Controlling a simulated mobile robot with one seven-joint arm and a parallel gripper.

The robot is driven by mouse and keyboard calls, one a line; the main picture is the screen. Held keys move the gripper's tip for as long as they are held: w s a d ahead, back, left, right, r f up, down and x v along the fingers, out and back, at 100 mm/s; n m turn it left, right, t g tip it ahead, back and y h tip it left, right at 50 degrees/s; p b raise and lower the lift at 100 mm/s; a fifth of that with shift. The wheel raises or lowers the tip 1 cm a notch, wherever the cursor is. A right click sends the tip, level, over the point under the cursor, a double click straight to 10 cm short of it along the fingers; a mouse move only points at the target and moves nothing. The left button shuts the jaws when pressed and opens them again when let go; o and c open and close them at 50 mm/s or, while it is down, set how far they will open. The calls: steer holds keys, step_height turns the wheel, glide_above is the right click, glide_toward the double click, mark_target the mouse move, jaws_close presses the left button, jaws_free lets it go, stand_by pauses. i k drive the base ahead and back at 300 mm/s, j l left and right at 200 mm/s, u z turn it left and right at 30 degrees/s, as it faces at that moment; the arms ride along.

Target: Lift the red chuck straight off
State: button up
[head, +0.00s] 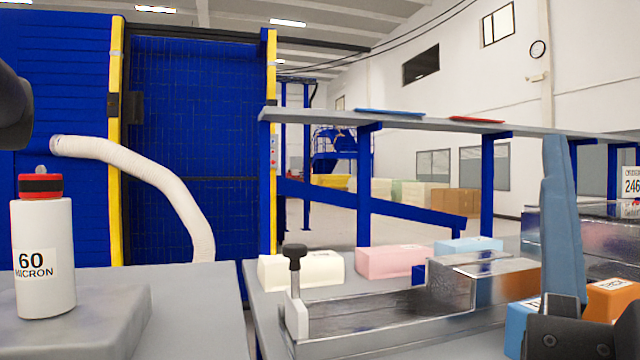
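The red chuck (40,184) is a short red and black collar. It sits upright on top of a white cylinder (44,255) labelled 60 MICRON, at the far left of the head view. A small grey piece shows at the top of the chuck. The cylinder stands on a grey slab (118,315). A dark rounded part, cut off by the left edge, hangs above and left of the chuck, apart from it. I cannot tell what that part is. I see no gripper fingers at the chuck.
A white hose (160,175) hangs behind the cylinder. A metal fixture (390,315) with a black-knobbed lever (295,270) stands right of centre. Cream (315,268), pink (390,260) and blue (468,246) blocks lie behind it. A tall blue upright (562,220) and a dark bracket-like shape (570,338) are at lower right.

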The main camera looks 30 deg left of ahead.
mark_target(30, 186)
steer(key=u, duration=0.4)
steer(key=k+u, duration=0.1)
steer(key=u, duration=0.3)
steer(key=k+u, duration=0.1)
steer(key=u, duration=0.65)
steer(key=k+j, duration=0.15)
steer(key=k, duration=0.3)
steer(key=k+j+u, duration=0.1)
steer(key=k, duration=0.35)
